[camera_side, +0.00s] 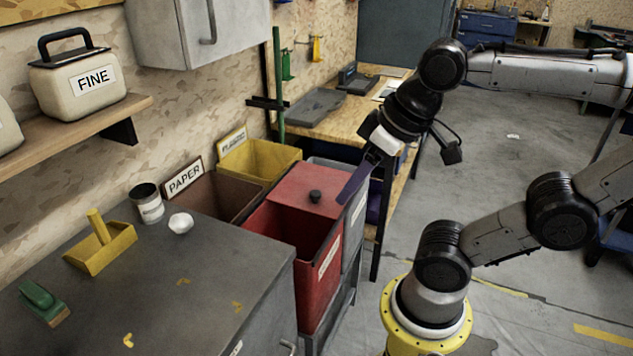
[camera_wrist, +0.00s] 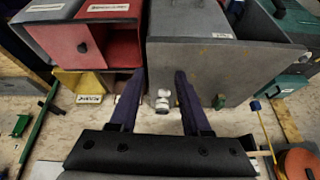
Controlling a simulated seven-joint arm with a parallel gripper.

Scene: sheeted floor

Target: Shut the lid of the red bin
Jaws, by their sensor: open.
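The red bin (camera_side: 318,275) stands in the middle of the side view, with the near part of its top open and its inside showing. Its red lid (camera_side: 290,186), with a black knob (camera_side: 315,196), lies over the far part. In the wrist view the red bin (camera_wrist: 110,8) is at upper left, with the lid's knob (camera_wrist: 82,47) facing up. My gripper (camera_side: 347,194) points down-left, its purple fingers overlapping the lid's right edge in the side view. I cannot tell if they touch it. In the wrist view the fingers (camera_wrist: 160,74) are apart and empty.
A grey cabinet (camera_side: 215,270) stands close on the near side of the bin, with a white jar (camera_side: 147,203) and yellow scoop (camera_side: 103,246) on top. A brown paper bin (camera_side: 215,190) and yellow bin (camera_side: 262,160) are behind. A grey bin (camera_side: 352,235) adjoins.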

